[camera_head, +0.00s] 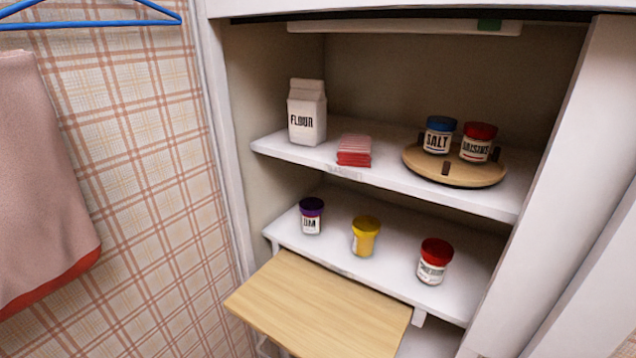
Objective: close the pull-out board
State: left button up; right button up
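The pull-out board (318,308) is a flat, light wooden board below the lower shelf of a white cupboard. It sticks out of the cupboard toward the front left, and its top is bare. Its back edge meets the front of the lower shelf. What lies under the board is mostly hidden. Neither of my grippers shows in the head view.
The lower shelf (390,272) holds a purple-lidded jar (311,216), a yellow jar (365,236) and a red-lidded jar (434,261). The upper shelf (300,155) holds a flour carton (307,112), red packets (354,150) and a round wooden tray (455,175) with two jars. A pink towel (40,185) hangs left.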

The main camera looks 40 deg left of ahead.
aim_at(307, 308)
jog(key=j+u, duration=0.1)
jog(key=u, duration=0.3)
jog(key=j+u, duration=0.15)
jog(key=u, duration=0.3)
jog(key=j+u, duration=0.1)
jog(key=u, duration=0.3)
